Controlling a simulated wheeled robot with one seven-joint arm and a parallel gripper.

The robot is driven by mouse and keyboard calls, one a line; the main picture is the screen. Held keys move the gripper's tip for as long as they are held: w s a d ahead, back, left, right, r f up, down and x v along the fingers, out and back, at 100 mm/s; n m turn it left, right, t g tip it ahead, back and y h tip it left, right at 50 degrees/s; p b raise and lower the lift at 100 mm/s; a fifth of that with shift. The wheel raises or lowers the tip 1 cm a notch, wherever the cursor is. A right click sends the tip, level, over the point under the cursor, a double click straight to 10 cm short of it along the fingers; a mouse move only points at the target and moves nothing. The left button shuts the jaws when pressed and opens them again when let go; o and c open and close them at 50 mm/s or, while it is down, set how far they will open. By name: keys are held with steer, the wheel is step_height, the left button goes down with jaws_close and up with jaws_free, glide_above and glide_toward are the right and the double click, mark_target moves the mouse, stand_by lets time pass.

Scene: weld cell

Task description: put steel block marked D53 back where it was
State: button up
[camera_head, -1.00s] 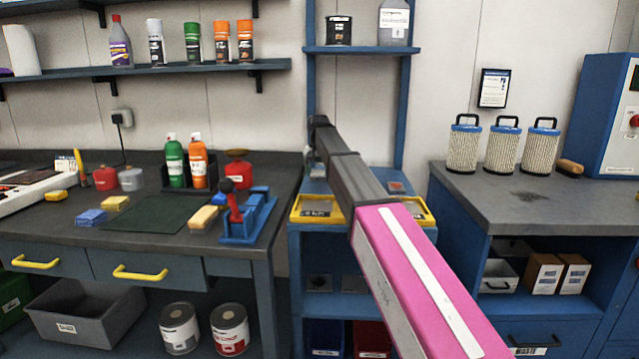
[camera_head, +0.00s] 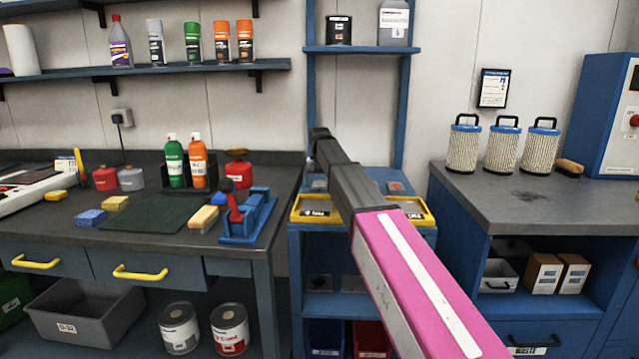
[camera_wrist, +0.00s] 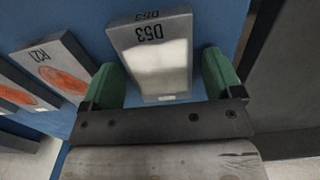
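The steel block marked D53 (camera_wrist: 155,55) is a pale grey plate with a bright top, seen in the wrist view with its label upside down. It is over or on a blue surface (camera_wrist: 95,25). My gripper (camera_wrist: 160,78) has its two green fingers on either side of the block, with a narrow gap showing on each side. I cannot tell how far the fingertips are above the blue surface. In the head view my arm reaches to the blue shelf unit (camera_head: 370,175) and hides the gripper.
A block marked R21 (camera_wrist: 52,68) with an orange patch lies left of D53, with another orange-patched block beyond it. In the head view, yellow-edged trays (camera_head: 318,212) are at the unit's front. A workbench (camera_head: 60,215) stands left, a filter counter (camera_head: 500,195) right.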

mark_target(319, 184)
steer(key=shift+r, duration=0.1)
step_height(319, 184, up, 12)
stand_by(0.7)
